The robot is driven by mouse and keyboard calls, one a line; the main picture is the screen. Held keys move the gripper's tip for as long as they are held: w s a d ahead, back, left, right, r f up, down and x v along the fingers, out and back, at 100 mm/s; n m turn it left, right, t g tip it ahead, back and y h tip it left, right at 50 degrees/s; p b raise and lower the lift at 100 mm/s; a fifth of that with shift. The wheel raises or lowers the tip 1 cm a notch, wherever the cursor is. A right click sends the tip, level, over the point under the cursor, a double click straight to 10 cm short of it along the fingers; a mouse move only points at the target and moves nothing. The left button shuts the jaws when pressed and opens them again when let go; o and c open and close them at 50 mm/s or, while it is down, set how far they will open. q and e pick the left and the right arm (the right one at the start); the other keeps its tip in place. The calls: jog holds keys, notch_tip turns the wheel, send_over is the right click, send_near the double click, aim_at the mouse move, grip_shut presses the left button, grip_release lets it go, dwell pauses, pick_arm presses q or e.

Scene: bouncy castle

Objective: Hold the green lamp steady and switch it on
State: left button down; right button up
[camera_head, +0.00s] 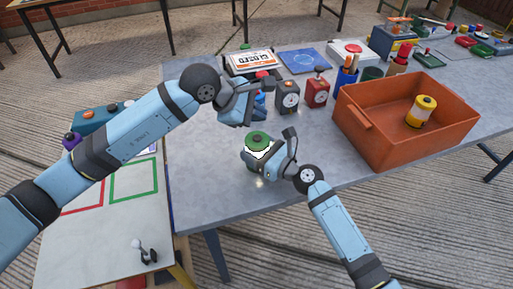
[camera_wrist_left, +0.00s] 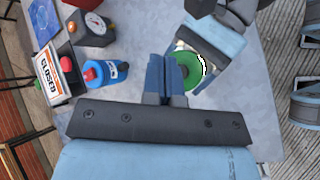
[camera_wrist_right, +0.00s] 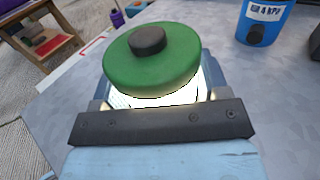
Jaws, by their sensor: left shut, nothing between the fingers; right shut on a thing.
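The green lamp (camera_head: 257,139) stands upright on the grey table, with a green cap and a bright white, glowing band below it. In the right wrist view the lamp (camera_wrist_right: 150,58) shows a dark button (camera_wrist_right: 147,40) on its top. My right gripper (camera_head: 266,153) is shut around the lamp's body, below the cap. My left gripper (camera_head: 240,117) is shut and empty, above and behind the lamp. In the left wrist view its closed fingertips (camera_wrist_left: 167,62) overlap the left edge of the green cap (camera_wrist_left: 188,70). I cannot tell whether they touch it.
An orange crate (camera_head: 377,139) with a yellow canister (camera_head: 421,110) stands to the right. Dark and red dial boxes (camera_head: 288,97), a CLOSED sign (camera_head: 251,61) and a blue, red-topped bottle (camera_wrist_left: 107,71) stand behind the lamp.

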pick_arm(q)
jog(key=shift+r, duration=0.75)
pick_arm(e)
jog(key=o, duration=1.2)
